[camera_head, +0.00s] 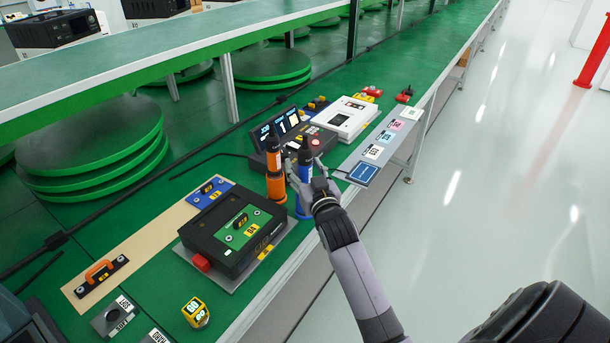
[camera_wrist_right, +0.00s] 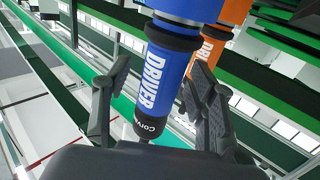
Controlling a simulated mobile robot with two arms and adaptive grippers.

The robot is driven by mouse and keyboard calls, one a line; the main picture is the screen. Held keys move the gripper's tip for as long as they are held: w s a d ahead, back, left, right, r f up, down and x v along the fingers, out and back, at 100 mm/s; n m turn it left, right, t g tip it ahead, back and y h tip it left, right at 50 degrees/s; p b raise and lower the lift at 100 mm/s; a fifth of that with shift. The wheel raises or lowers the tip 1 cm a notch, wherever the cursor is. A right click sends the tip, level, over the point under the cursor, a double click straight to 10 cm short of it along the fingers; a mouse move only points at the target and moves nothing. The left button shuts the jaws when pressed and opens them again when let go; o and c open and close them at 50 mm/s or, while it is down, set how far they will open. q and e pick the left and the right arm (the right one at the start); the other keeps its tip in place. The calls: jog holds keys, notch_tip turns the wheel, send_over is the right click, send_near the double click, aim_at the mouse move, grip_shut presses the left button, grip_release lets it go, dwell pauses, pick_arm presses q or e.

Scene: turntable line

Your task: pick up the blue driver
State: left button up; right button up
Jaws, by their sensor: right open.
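The blue driver (camera_head: 305,173) stands upright in a blue holder on the green bench, its upper part black. In the right wrist view the blue driver (camera_wrist_right: 164,70), with white DRIVER lettering, lies between the two fingers. My right gripper (camera_head: 306,164) is open around it; in the right wrist view the gripper (camera_wrist_right: 158,92) shows a finger on either side, with a gap at least at the left finger. Contact on the right side is hard to tell. My left gripper is not in view.
An orange driver (camera_head: 275,185) stands close left of the blue one. A black case (camera_head: 231,238) is in front, a dark console (camera_head: 268,142) behind, and a white box (camera_head: 345,117) farther back. A grey strip with labelled cards (camera_head: 350,158) runs along the bench edge.

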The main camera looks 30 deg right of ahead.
grip_shut()
dwell(0.6)
jog(key=shift+r, duration=0.1)
